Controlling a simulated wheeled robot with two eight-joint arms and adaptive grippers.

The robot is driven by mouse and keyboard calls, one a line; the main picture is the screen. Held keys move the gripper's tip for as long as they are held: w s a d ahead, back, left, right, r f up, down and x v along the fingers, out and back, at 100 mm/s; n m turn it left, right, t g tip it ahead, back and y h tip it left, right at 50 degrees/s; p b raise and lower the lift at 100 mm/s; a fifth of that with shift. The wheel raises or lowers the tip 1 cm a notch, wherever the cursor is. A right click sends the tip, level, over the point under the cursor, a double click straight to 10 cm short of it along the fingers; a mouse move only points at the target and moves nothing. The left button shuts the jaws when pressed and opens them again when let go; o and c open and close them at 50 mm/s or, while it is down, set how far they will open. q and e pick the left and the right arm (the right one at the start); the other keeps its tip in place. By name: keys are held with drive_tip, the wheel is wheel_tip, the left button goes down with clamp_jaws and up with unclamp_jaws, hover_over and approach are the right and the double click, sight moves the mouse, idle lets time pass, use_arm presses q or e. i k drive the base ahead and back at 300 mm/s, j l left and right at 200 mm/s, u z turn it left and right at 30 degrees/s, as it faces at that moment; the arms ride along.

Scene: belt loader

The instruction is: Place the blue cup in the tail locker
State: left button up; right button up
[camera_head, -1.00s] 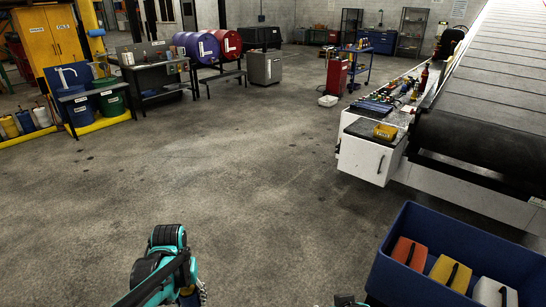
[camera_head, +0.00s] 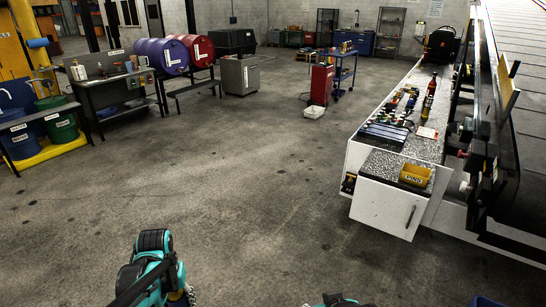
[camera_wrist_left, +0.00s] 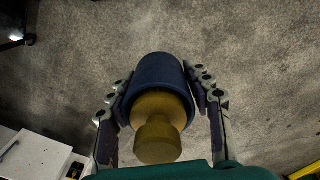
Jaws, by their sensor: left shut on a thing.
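The dark blue cup (camera_wrist_left: 158,72) is between the two fingers of my left gripper (camera_wrist_left: 160,82) in the left wrist view, held above the bare floor. A brass-coloured round piece (camera_wrist_left: 157,140) sits at the cup's near end. In the head view my left arm is at the bottom left, and the cup is not clearly visible. A white locker (camera_head: 385,208) with a dark handle, its front appearing shut, is at the end of the belt loader, at right. Only a teal bit of my right arm shows at the bottom edge; its gripper is out of view.
A yellow pins bin (camera_head: 415,175) stands on the speckled top over the locker. Bottles and small items stand behind it. The belt loader fills the right side. The concrete floor (camera_head: 240,180) between my arms and the locker is clear.

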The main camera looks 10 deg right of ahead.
sight(400, 168)
drive_tip(key=i+l+z, duration=0.15)
drive_tip(key=i+z, duration=0.25)
drive_tip(key=i, duration=0.2)
drive_tip(key=i+z, duration=0.4)
drive_tip(key=i, duration=0.2)
drive_tip(key=i+j+z, duration=0.25)
drive_tip(key=i+z, duration=0.15)
drive_tip(key=i, duration=0.15)
drive_tip(key=i+z, duration=0.45)
drive_tip(key=i, duration=1.25)
drive_tip(key=i+u, duration=0.2)
drive_tip(key=i, duration=0.2)
